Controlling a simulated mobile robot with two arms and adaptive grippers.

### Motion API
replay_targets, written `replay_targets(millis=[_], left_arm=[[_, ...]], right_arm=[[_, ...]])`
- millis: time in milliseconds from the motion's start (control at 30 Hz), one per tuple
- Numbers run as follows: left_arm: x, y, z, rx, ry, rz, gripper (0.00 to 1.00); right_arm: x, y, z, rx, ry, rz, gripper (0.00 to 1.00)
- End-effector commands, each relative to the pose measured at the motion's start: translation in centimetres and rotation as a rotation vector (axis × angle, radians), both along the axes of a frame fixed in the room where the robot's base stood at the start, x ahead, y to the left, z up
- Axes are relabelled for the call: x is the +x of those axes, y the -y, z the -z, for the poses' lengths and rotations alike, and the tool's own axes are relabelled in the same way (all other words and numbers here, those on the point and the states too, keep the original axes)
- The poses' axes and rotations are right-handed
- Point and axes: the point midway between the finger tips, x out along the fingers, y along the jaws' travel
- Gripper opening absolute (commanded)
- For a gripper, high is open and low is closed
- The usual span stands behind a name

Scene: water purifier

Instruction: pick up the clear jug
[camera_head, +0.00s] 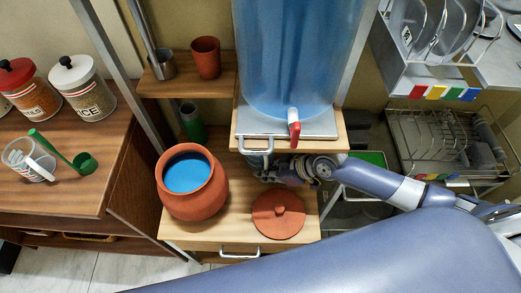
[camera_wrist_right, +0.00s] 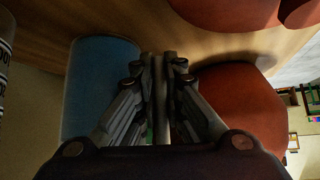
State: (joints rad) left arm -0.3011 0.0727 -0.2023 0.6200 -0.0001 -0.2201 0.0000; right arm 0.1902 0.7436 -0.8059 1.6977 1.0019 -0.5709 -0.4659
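A small clear vessel with a pale handle (camera_head: 36,171), the only thing that looks like the clear jug, stands on the left counter beside a green ladle. My right gripper (camera_head: 262,170) is under the blue water tank's shelf, far to the right of that vessel, and partly hidden by the shelf. In the right wrist view its fingers (camera_wrist_right: 160,62) are close together with nothing seen between them. A blue rounded body (camera_wrist_right: 100,90) and a terracotta body (camera_wrist_right: 240,105) lie on either side of them; I cannot tell whether the blue one is a jug. My left gripper is not in view.
The blue tank (camera_head: 300,55) has a red-handled tap (camera_head: 294,126). A terracotta pot of water (camera_head: 193,205) and a round terracotta lid (camera_head: 278,214) sit on the lower shelf (camera_head: 240,228). Spice jars (camera_head: 82,92) stand on the left counter. A dish rack (camera_head: 430,140) is at right.

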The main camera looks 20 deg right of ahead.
Motion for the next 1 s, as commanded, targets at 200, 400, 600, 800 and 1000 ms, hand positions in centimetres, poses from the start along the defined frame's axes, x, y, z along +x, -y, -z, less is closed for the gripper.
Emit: replay_targets(millis=[200, 400, 600, 800, 1000], left_arm=[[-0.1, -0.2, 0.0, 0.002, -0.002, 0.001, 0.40], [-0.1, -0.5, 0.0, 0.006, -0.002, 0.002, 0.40], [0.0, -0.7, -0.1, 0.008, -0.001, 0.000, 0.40], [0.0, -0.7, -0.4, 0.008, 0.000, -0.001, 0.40], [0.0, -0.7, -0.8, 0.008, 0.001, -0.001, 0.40]], right_arm=[[0.3, -0.1, -0.4, 0.004, 0.010, 0.000, 0.00], [0.2, -0.1, -0.4, 0.004, 0.009, 0.001, 0.00], [-0.1, -0.2, -0.7, 0.004, 0.009, -0.001, 0.00], [-0.8, -0.4, -1.6, 0.005, 0.010, -0.001, 0.00], [-2.4, -0.9, -2.5, 0.005, 0.008, -0.002, 0.00]])
